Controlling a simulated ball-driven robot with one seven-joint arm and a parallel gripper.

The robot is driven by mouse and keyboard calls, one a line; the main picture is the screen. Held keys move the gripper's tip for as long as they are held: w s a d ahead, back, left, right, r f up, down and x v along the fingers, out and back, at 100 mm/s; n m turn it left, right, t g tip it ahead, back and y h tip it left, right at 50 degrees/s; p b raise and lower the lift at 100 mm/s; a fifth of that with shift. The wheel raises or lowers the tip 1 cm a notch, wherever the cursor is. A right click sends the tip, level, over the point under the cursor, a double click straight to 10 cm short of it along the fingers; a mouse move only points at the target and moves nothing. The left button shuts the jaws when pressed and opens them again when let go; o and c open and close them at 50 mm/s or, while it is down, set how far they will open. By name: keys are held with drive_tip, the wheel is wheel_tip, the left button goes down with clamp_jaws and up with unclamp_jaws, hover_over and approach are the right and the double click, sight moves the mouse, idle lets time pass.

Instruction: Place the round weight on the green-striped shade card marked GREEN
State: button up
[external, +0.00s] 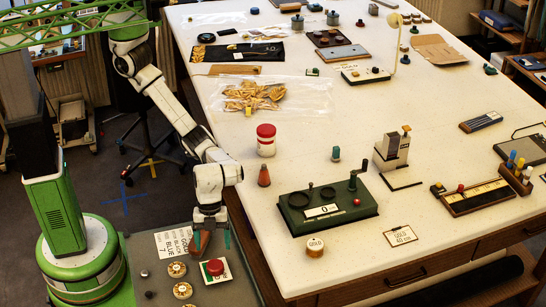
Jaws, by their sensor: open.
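My gripper (211,239) is low over the grey work surface at the lower left, its two teal fingertips spread apart. A reddish-brown thing (200,243) shows between or behind the fingers; I cannot tell whether they touch it. A white card with a green edge (222,279) lies just below the gripper in the picture; its print is too small to read. A round red-topped piece (215,267) sits on this card. It may be the round weight, but I cannot be sure. Two gold-rimmed discs (177,269) (182,290) lie to its left.
A printed card (173,243) reading GOLD, BLACK, BLUE lies left of the gripper. The white table (262,207) stands to the right, bearing a red-lidded jar (266,140), a brown cone (264,176), a green device (327,206) and a GOLD tub (315,246). Its front-left edge is close.

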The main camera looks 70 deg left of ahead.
drive_tip(key=v, duration=0.5)
